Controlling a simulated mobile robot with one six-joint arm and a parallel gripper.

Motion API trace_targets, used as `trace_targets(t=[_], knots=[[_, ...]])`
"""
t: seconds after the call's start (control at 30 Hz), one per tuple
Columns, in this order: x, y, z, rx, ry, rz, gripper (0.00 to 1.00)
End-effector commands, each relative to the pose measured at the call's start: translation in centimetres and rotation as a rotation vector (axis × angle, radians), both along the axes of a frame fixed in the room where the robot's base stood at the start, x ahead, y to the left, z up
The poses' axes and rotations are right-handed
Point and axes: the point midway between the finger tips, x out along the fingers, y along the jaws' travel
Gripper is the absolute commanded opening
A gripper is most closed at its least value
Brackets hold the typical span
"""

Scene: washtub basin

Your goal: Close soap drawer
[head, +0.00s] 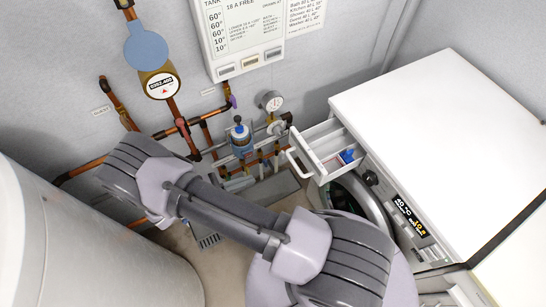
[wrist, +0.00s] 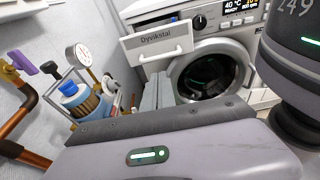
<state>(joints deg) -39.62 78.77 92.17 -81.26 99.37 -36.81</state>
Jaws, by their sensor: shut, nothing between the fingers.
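The soap drawer (head: 322,150) is a white tray pulled out of the upper left front of the white washing machine (head: 440,130), with compartments and a blue piece inside. In the wrist view, its labelled front (wrist: 158,42) with a pale handle faces me. My gripper (wrist: 158,92) is shut and empty; its grey fingers point towards the machine, below the drawer front in the picture. They appear apart from it, though the exact gap is hard to tell. In the head view my gripper is not visible.
Copper pipes, a pressure gauge (head: 271,101) and a blue-topped valve (head: 239,137) stand left of the drawer. The round washer door (wrist: 207,77) is below it. A large white tank (head: 80,240) fills the lower left. A wall unit (head: 240,35) hangs above.

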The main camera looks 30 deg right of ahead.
Motion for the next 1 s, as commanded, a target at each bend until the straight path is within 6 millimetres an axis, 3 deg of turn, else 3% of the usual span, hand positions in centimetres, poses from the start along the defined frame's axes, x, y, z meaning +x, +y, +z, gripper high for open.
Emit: trace_targets(t=[0.17,0.7,1.0], knots=[[0.0,-1.3,-1.0,-0.023,0.017,0.024,0.00],[0.4,-12.1,-3.4,-0.020,0.015,0.020,0.00],[0.5,-13.9,-3.6,-0.019,0.014,0.022,0.00]])
